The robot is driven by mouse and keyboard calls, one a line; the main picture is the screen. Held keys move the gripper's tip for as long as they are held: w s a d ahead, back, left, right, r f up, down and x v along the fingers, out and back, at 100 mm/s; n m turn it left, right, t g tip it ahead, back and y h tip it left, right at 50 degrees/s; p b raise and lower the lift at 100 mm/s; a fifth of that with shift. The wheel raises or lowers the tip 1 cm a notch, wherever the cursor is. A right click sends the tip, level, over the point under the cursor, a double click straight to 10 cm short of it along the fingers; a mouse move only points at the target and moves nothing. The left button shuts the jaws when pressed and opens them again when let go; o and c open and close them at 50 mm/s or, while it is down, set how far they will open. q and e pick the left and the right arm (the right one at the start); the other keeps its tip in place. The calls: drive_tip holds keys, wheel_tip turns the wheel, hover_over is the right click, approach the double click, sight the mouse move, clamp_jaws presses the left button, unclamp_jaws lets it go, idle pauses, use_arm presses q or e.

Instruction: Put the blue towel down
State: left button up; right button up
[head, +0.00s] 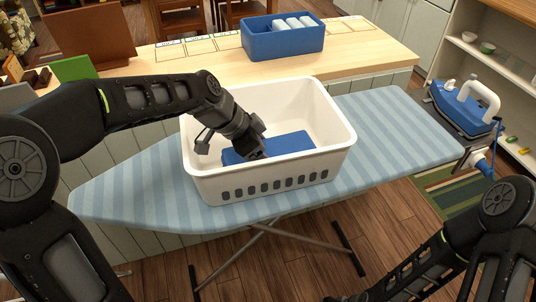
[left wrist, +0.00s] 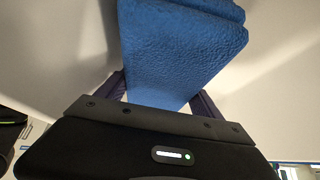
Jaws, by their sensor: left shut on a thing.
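The blue towel (head: 268,147) is folded and lies inside the white laundry basket (head: 325,160), low between its walls. My left gripper (head: 252,152) reaches down into the basket over the towel's near left part and is shut on it. In the left wrist view the blue towel (left wrist: 180,55) fills the space between my left gripper's fingers (left wrist: 160,95). Whether the towel touches the basket floor I cannot tell. My right arm shows at the bottom right of the head view, but its gripper's fingertips are not visible.
The basket stands on a striped ironing board (head: 400,125). A blue iron (head: 465,105) stands at the board's right end. Behind, a wooden counter (head: 350,60) holds a blue bin (head: 283,42) with rolled light towels and several labelled outlined areas.

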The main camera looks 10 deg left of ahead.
use_arm(q)
drive_tip(key=shift+f, duration=0.2)
drive_tip(key=shift+f, duration=0.2)
drive_tip(key=o, duration=1.8)
drive_tip(key=shift+r, duration=0.1)
drive_tip(key=shift+r, duration=0.2)
drive_tip(key=v, duration=1.2)
drive_tip(key=shift+f, duration=0.1)
